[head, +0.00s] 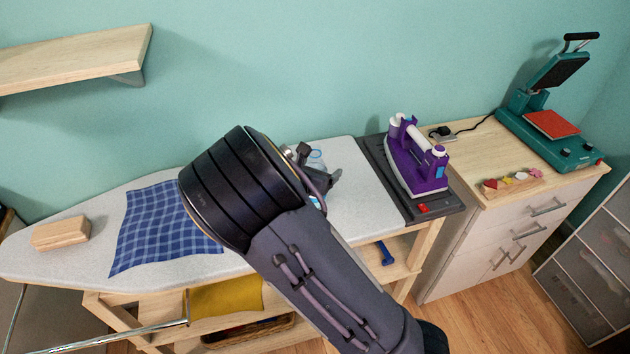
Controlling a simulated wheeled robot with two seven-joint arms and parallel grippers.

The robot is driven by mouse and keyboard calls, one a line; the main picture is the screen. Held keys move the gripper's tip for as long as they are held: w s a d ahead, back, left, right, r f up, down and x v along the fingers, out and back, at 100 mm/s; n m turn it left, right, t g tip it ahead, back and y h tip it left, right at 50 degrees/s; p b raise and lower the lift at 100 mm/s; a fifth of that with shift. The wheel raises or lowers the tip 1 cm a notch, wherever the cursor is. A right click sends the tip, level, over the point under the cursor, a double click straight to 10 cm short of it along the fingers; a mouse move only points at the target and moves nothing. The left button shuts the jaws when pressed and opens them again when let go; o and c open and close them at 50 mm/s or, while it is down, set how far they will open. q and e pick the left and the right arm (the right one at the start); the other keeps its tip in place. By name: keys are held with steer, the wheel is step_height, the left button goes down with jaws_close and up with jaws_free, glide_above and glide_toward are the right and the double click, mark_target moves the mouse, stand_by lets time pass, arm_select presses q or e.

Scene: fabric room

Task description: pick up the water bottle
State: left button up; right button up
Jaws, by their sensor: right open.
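The water bottle (316,158) is a pale, see-through blue shape on the ironing board, right of the board's middle. Most of it is hidden behind my right arm and gripper. My right gripper (328,182) is at the bottle, open, with its dark fingers partly hidden by my own wrist. I cannot tell whether the fingers are around the bottle or only beside it. My left gripper is not in view.
The ironing board (363,205) carries a blue checked cloth (155,225), a wooden block (61,233) and a purple iron (415,160) on a dark pad. A cabinet (500,225) with a green heat press (550,118) stands right. A shelf (75,57) hangs upper left.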

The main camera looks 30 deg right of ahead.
steer(key=c, duration=1.3)
steer(key=shift+r, duration=0.25)
